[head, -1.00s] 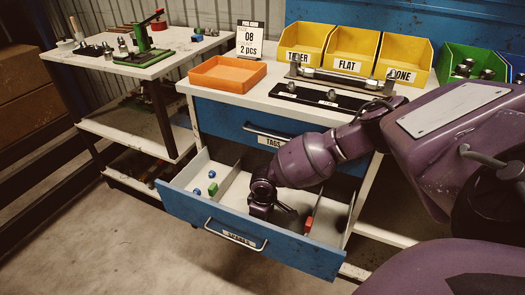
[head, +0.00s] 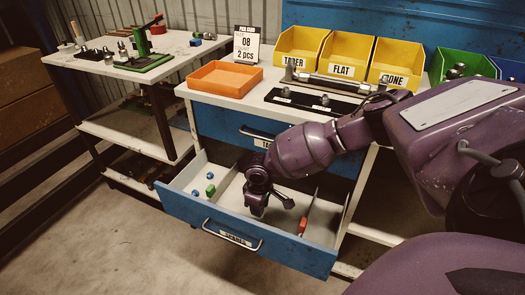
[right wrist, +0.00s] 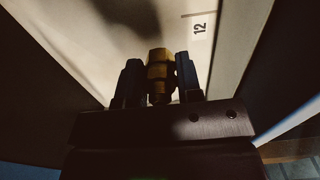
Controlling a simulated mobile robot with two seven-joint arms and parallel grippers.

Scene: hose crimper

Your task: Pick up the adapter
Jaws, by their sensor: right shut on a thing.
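The adapter is a brass-coloured stepped fitting (right wrist: 158,62) in the right wrist view. It sits between the two dark fingers of my right gripper (right wrist: 159,82), which is shut on it. In the head view my right gripper (head: 271,204) is down in the open blue drawer (head: 190,210), over its middle compartment. The adapter cannot be made out there, hidden by the gripper. A pale surface with a "12" mark (right wrist: 200,28) lies beyond the adapter in the wrist view. My left gripper is not in view.
Drawer dividers (head: 228,184) stand beside the gripper. Small blue and green pieces (head: 211,190) lie in the left compartment, a red piece (head: 303,226) to the right. On the bench above are an orange tray (head: 224,80), yellow bins (head: 347,57) and a black fixture plate (head: 315,102).

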